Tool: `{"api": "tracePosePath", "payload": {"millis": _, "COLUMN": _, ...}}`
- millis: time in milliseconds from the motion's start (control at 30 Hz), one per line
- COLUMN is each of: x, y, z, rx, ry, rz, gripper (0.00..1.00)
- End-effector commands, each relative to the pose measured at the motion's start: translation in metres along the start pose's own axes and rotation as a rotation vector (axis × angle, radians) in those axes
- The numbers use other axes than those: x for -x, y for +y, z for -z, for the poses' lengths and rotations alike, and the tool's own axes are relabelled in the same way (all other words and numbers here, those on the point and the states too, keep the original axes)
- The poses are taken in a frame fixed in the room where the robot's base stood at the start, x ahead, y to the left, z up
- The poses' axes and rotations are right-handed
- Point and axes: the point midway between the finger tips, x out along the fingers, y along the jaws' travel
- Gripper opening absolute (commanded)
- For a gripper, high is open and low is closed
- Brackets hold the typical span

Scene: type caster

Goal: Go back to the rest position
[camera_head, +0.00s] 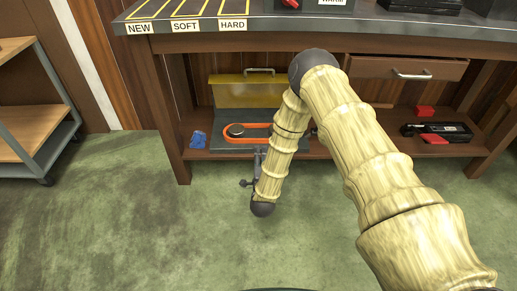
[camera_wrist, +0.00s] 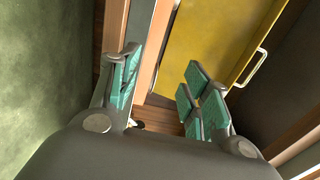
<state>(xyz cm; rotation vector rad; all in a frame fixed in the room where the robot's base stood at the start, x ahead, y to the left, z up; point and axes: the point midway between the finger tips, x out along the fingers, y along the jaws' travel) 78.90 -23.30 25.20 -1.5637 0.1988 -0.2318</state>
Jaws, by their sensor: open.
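My gripper (camera_wrist: 165,92) is open, with teal pads on both fingers and nothing visible between them in the wrist view. In the head view my arm bends down in front of the workbench, and the gripper (camera_head: 257,162) shows small and partly hidden at the shelf's front edge. Behind it on the lower shelf is a grey case with an open yellow lid (camera_head: 243,93). An orange-rimmed loop (camera_head: 232,134) with a round grey piece lies in the case; my arm hides its right part. The yellow lid (camera_wrist: 210,40) with its handle also fills the wrist view's upper middle.
A blue item (camera_head: 198,139) lies left of the case. A closed drawer (camera_head: 405,68) hangs above. A cart (camera_head: 28,120) stands left. The green floor in front is clear.

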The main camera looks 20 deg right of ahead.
Motion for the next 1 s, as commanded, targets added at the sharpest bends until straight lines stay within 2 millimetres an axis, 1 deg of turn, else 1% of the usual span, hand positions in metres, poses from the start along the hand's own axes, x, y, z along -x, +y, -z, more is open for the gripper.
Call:
{"api": "tracePosePath", "payload": {"millis": 33, "x": 0.007, "y": -0.001, "z": 0.0, "rx": 0.0, "ry": 0.0, "rz": 0.001, "gripper": 0.47}}
{"api": "tracePosePath", "payload": {"millis": 200, "x": 0.019, "y": -0.006, "z": -0.002, "rx": -0.001, "ry": -0.001, "rz": 0.009, "gripper": 0.47}}
{"api": "tracePosePath", "payload": {"millis": 467, "x": 0.023, "y": -0.007, "z": -0.003, "rx": 0.002, "ry": -0.004, "rz": 0.008, "gripper": 0.47}}
{"api": "tracePosePath", "payload": {"millis": 567, "x": 0.031, "y": -0.001, "z": -0.004, "rx": 0.048, "ry": -0.023, "rz": -0.036, "gripper": 0.47}}
{"api": "tracePosePath", "payload": {"millis": 633, "x": 0.044, "y": 0.01, "z": -0.004, "rx": 0.123, "ry": -0.057, "rz": -0.104, "gripper": 0.47}}
{"api": "tracePosePath", "payload": {"millis": 667, "x": 0.053, "y": 0.016, "z": -0.004, "rx": 0.167, "ry": -0.078, "rz": -0.144, "gripper": 0.47}}
{"api": "tracePosePath", "payload": {"millis": 767, "x": 0.09, "y": 0.04, "z": -0.002, "rx": 0.349, "ry": -0.176, "rz": -0.301, "gripper": 0.47}}
{"api": "tracePosePath", "payload": {"millis": 800, "x": 0.109, "y": 0.05, "z": 0.001, "rx": 0.429, "ry": -0.225, "rz": -0.367, "gripper": 0.47}}
{"api": "tracePosePath", "payload": {"millis": 867, "x": 0.138, "y": 0.064, "z": 0.006, "rx": 0.549, "ry": -0.306, "rz": -0.463, "gripper": 0.47}}
{"api": "tracePosePath", "payload": {"millis": 900, "x": 0.16, "y": 0.072, "z": 0.011, "rx": 0.627, "ry": -0.365, "rz": -0.525, "gripper": 0.47}}
{"api": "tracePosePath", "payload": {"millis": 967, "x": 0.192, "y": 0.081, "z": 0.02, "rx": 0.74, "ry": -0.457, "rz": -0.612, "gripper": 0.47}}
{"api": "tracePosePath", "payload": {"millis": 1000, "x": 0.214, "y": 0.086, "z": 0.026, "rx": 0.809, "ry": -0.521, "rz": -0.664, "gripper": 0.47}}
